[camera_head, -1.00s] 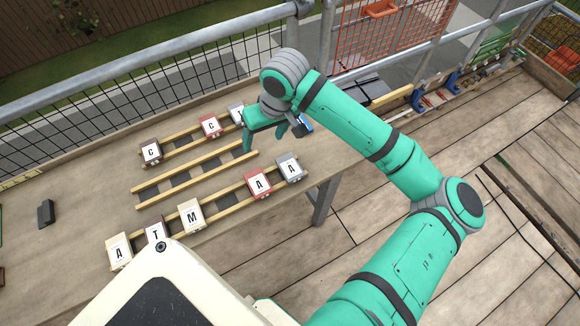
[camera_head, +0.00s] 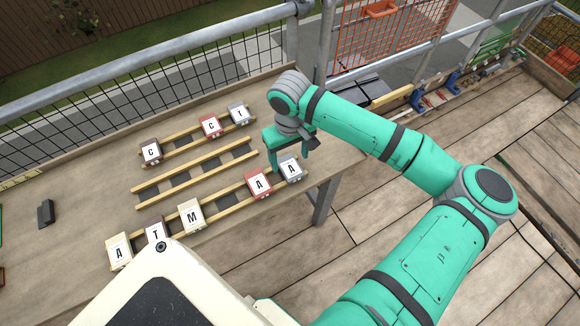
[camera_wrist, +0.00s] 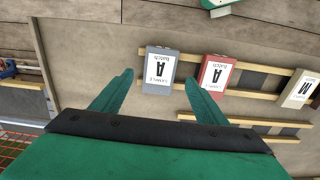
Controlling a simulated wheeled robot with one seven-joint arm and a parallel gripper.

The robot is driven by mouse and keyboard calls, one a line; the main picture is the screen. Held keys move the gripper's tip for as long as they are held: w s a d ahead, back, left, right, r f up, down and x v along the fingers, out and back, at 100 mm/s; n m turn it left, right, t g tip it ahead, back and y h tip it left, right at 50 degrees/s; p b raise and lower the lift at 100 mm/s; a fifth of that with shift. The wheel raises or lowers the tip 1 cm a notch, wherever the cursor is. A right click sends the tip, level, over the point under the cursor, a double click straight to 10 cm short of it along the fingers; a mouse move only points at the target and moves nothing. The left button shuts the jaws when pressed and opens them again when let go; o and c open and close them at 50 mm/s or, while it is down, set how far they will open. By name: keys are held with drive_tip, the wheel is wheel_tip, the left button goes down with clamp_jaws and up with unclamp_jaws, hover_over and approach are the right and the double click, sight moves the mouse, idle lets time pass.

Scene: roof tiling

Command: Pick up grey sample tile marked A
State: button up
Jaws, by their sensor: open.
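The grey sample tile marked A (camera_head: 290,169) lies at the right end of the front wooden rack (camera_head: 226,191). In the wrist view the grey tile (camera_wrist: 159,72) lies ahead of and between the two green fingers, reading "SAMPLE A batch" upside down. My gripper (camera_head: 288,165) is open and empty, just behind and above the grey tile in the head view. Its open fingers also show in the wrist view (camera_wrist: 158,92). A red tile marked A (camera_head: 259,184) sits beside the grey one on the left, close to one finger in the wrist view.
Cream tile M (camera_head: 191,216), dark tile T (camera_head: 156,231) and cream tile A (camera_head: 119,251) share the front rack. The back rack holds tiles C (camera_head: 151,151), C (camera_head: 210,126) and T (camera_head: 239,114). The middle rack (camera_head: 195,173) is empty. The bench edge lies just right of the grey tile.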

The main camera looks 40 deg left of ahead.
sight(290, 166)
drive_tip(key=shift+w+f, duration=0.1)
drive_tip(key=shift+f, duration=1.85)
drive_tip(key=c, duration=1.2)
drive_tip(key=shift+c, duration=0.2)
